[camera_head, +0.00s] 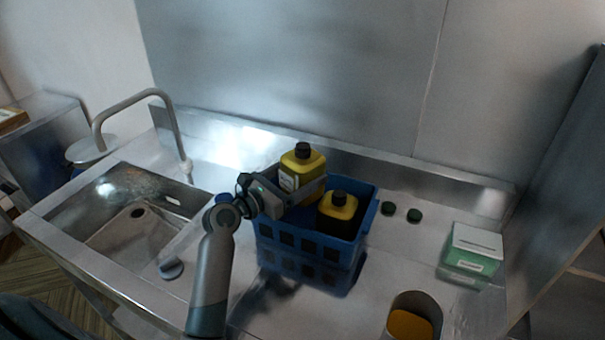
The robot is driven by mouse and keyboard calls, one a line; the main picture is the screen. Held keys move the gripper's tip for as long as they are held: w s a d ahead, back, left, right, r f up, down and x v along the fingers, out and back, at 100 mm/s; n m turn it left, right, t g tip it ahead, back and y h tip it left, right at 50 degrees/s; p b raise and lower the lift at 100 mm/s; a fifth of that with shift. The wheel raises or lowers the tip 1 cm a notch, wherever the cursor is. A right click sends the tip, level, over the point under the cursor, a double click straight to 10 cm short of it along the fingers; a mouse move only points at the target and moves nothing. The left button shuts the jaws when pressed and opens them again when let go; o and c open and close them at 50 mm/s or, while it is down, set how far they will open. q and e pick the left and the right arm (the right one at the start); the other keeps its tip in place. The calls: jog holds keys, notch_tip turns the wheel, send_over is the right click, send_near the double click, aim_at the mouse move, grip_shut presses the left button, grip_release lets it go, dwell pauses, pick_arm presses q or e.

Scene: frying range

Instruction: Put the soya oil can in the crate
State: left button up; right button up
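A yellow can with a black cap and pale label (290,181) is upright over the back left part of the blue crate (310,262). My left gripper (311,188) reaches in from the left, with one finger across the front of this can. It looks shut on the can. The far finger and the can's bottom are hidden, so I cannot tell if the can touches the crate floor. A second yellow can with a dark front (338,212) stands in the crate at the front right. I cannot read which can is soya oil. My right gripper is not in view.
A sink (130,222) with a tall tap (130,103) is at the left. Two dark green round caps (401,212) lie right of the crate. A green and white box (473,250) and a container with orange contents (411,322) stand further right. A metal wall rises behind.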

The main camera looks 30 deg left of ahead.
pick_arm(q)
jog(key=shift+f, duration=0.35)
jog(key=o, duration=1.3)
jog(key=shift+o, duration=0.2)
jog(key=shift+r, duration=0.4)
jog(key=b+v, duration=0.2)
jog(key=v, duration=1)
jog(key=shift+b, duration=0.35)
